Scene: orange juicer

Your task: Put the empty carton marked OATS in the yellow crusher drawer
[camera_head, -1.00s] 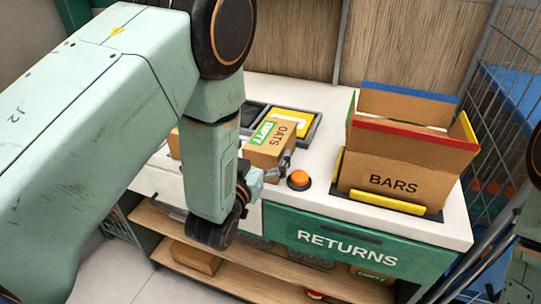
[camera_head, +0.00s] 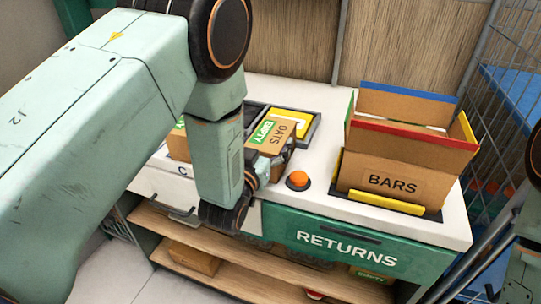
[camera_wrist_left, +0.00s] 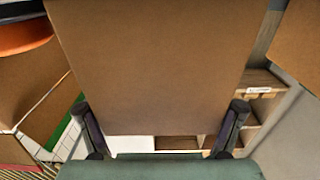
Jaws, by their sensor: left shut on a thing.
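In the left wrist view the carton's plain brown face (camera_wrist_left: 155,65) fills the middle, between the two fingers of my left gripper (camera_wrist_left: 165,130). A yellow panel (camera_head: 291,120) in a dark frame lies just behind the carton, partly covered. I cannot tell whether it is the crusher drawer. My right gripper is out of view.
An orange button (camera_head: 298,179) is right of the carton. An open BARS box (camera_head: 393,181) stands at the counter's right. Another carton (camera_head: 178,147) is partly hidden behind my left arm. A white front with a handle (camera_head: 176,211) is at left, beside the green RETURNS front (camera_head: 345,247).

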